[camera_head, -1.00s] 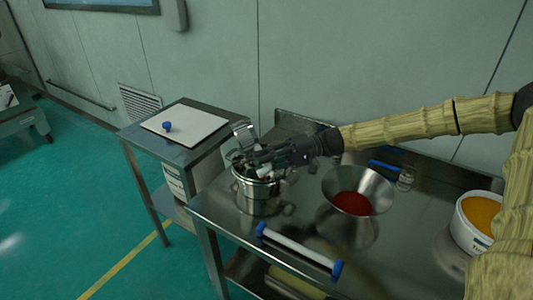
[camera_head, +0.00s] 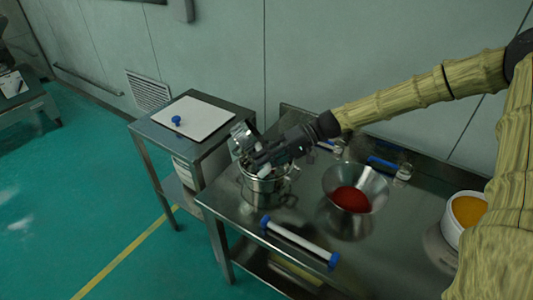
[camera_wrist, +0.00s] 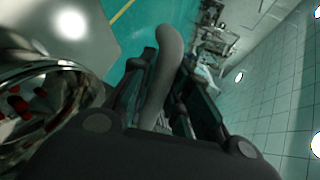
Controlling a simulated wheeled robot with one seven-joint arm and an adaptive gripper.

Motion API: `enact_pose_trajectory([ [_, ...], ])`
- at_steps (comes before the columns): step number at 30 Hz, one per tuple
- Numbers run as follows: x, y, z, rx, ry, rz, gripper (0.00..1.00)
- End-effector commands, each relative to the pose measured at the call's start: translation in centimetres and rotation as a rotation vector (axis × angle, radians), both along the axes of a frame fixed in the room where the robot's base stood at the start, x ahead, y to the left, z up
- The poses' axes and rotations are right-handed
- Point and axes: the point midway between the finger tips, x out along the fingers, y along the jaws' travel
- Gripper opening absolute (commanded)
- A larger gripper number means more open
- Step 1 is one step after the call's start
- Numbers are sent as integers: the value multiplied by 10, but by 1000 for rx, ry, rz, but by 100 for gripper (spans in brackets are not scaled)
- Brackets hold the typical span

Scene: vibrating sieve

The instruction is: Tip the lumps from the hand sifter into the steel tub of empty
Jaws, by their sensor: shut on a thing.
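My gripper (camera_head: 258,157) is shut on the grey handle (camera_wrist: 166,70) of the hand sifter, seen between the fingers in the wrist view. The metal sifter (camera_head: 241,138) is tilted up on its side above the steel tub (camera_head: 264,190), at the near-left corner of the steel table. In the wrist view a shiny round steel rim (camera_wrist: 70,67) encloses red and white pieces at the left edge. I cannot tell whether lumps remain in the sifter, as its inside is hidden.
A steel funnel bowl (camera_head: 375,184) with red powder stands right of the tub. A blue-ended white roller (camera_head: 300,243) lies at the front edge. A white bucket (camera_head: 457,222) with orange content is at the right. A side table with a white board (camera_head: 205,121) stands left.

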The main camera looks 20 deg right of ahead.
Motion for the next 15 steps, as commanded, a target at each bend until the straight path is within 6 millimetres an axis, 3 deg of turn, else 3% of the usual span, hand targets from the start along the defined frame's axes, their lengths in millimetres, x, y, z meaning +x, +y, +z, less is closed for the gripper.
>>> enact_pose_trajectory([
  [15,0,8,9,-211,0,3,0],
])
